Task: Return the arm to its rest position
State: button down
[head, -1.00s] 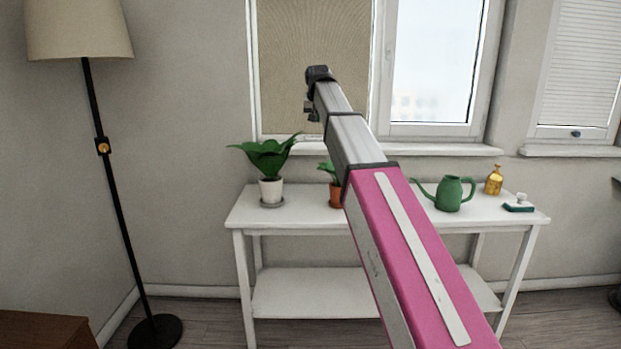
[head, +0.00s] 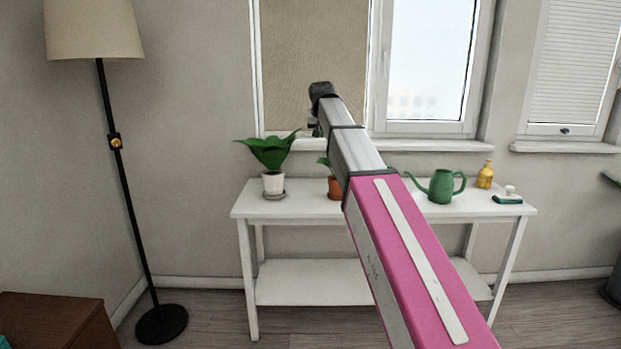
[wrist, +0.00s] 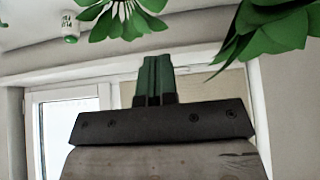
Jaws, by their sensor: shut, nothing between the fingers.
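My arm, pink then grey, reaches from the lower right to the upper middle of the head view. Its end, with my gripper (head: 314,128), hangs in front of the window blind, and the fingers are small and partly hidden there. In the wrist view, the green fingers of my gripper (wrist: 154,78) are together with nothing between them. Green leaves (wrist: 268,28) show near the top of that view, apart from the fingers.
A white table (head: 300,207) stands by the wall. It holds a large potted plant (head: 272,160), a smaller plant (head: 334,187), a green watering can (head: 441,187), a yellow bottle (head: 485,174) and a brush-like item (head: 507,197). A floor lamp (head: 116,143) stands left.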

jog(key=s+d+f+g, duration=0.1)
jog(key=s+d+f, duration=0.25)
jog(key=f, duration=0.65)
jog(key=s+d+f+g, duration=0.15)
jog(key=s+f, duration=0.35)
jog(key=f, duration=0.6)
jog(key=s+d+f+g, duration=0.1)
jog(key=s+d+f, duration=0.3)
jog(key=f, duration=0.6)
jog(key=s+d+f+g, duration=0.1)
jog(key=s+d+f, duration=0.2)
jog(key=s+f, duration=0.7)
jog(key=s+d+f+g, duration=0.2)
jog(key=s+d+f, duration=0.1)
jog(key=s+f, duration=0.6)
jog(key=shift+s+d+f, duration=0.15)
jog(key=shift+s+f, duration=0.2)
jog(key=shift+s, duration=0.65)
